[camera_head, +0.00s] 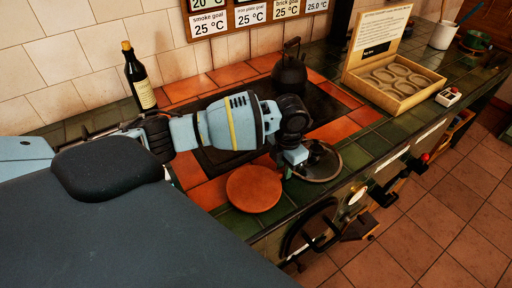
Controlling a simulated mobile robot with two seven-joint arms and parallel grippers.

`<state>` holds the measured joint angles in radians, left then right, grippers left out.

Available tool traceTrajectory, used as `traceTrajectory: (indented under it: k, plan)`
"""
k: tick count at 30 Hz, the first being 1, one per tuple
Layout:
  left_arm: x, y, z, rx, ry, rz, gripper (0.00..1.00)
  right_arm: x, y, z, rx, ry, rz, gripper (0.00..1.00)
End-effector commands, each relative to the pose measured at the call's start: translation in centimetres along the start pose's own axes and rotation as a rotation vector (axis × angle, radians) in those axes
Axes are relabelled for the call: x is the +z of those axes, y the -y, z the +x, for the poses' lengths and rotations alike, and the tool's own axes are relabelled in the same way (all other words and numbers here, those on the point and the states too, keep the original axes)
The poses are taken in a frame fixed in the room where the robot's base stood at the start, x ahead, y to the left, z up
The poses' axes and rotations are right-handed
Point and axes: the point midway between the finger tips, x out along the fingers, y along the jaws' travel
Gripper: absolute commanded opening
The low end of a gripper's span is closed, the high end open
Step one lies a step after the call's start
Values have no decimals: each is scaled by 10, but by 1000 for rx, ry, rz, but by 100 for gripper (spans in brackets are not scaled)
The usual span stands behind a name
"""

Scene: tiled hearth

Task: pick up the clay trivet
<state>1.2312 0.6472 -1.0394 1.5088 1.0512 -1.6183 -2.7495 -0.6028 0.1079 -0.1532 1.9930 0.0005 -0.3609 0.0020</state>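The clay trivet (254,189) is a flat, round, reddish-orange disc. It lies on the tiles at the front of the hearth, its whole outline nearly clear. My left arm reaches in from the left over the hearth. My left gripper (291,169) points down just to the right of the trivet, beside a round dark lid-like thing with a light rim (322,172). The fingertips are small and dark, so I cannot tell whether they are open or touching anything. My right gripper is not in view.
A dark kettle (290,74) stands on the black hob plate behind my arm. A dark bottle (139,82) stands at the back left. An open wooden box (399,103) with round slots sits at the right. Knobs and handles stick out along the hearth's front.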

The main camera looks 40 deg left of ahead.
Motion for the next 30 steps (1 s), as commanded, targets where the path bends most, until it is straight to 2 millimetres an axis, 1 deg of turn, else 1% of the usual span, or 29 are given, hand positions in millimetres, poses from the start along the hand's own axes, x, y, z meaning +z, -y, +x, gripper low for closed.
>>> traceTrajectory:
  k: [1, 4, 17, 23, 26, 27, 30]
  plan:
    - [0, 0, 0, 0, 0, 0, 13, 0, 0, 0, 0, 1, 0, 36]
    - [0, 0, 0, 0, 0, 0, 0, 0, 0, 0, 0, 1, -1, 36]
    - [0, 0, -4, 0, 1, 0, 0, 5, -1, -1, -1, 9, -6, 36]
    - [1, -1, -20, 1, 3, 1, 0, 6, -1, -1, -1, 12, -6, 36]
    - [1, -1, -34, 1, 4, -1, 0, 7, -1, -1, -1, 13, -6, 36]
    - [0, 3, -38, -1, 1, 2, 0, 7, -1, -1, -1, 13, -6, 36]
    - [-4, 26, -38, -3, 1, 7, 0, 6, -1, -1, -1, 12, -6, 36]
